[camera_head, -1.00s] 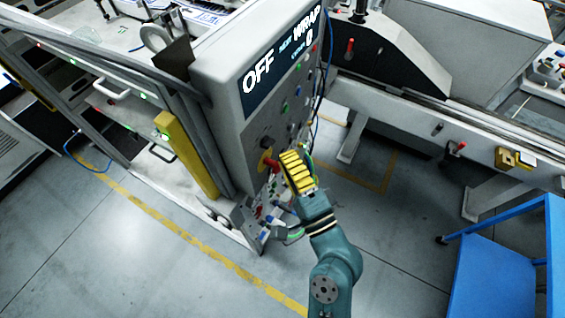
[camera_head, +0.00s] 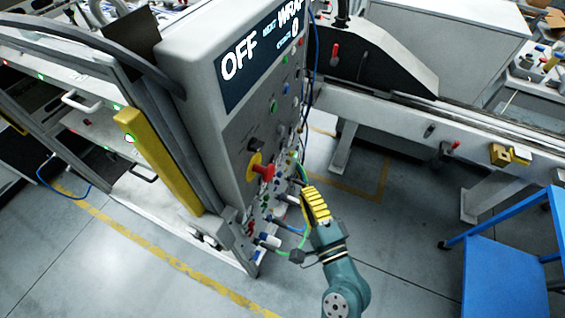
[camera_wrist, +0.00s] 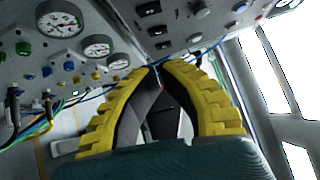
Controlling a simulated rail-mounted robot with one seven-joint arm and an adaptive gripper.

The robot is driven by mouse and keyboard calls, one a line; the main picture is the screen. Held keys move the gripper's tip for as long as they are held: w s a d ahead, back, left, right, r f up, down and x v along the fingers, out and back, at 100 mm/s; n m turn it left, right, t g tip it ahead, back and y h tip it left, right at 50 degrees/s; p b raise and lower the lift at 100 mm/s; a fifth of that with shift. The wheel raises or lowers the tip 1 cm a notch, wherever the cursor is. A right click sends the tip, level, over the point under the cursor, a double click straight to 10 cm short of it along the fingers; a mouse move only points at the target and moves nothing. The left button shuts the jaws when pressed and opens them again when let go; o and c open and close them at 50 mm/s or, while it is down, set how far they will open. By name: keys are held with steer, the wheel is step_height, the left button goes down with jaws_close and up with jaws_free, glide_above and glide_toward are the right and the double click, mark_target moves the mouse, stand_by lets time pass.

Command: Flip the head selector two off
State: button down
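The grey control panel (camera_head: 232,125) stands left of my gripper (camera_head: 309,190) in the head view, with knobs and buttons down its face. My gripper's yellow ribbed fingers are apart from the panel front, near its lower right edge. In the wrist view my gripper (camera_wrist: 159,67) has its fingertips together, with nothing seen between them. Past the tips is a grey face with black switches, including an upper one (camera_wrist: 148,9) and a lower one (camera_wrist: 157,30). Their labels are unreadable, so I cannot tell which is head selector two or how it is set.
The panel screen (camera_head: 262,55) reads OFF, with NEXT WRAP and 0. A red handle on a yellow plate (camera_head: 262,171) juts from the panel. Cables hang near my gripper. Round gauges (camera_wrist: 59,20) show in the wrist view. A blue cart (camera_head: 505,270) stands right; floor between is clear.

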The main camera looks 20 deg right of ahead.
mark_target(273, 161)
steer(key=w, duration=0.3)
steer(key=w+a+p, duration=0.1)
steer(key=w, duration=0.2)
steer(key=w+a+r+p, duration=0.1)
steer(key=w, duration=0.2)
steer(key=shift+r, duration=0.1)
steer(key=shift+w+a, duration=0.15)
steer(key=shift+w, duration=0.1)
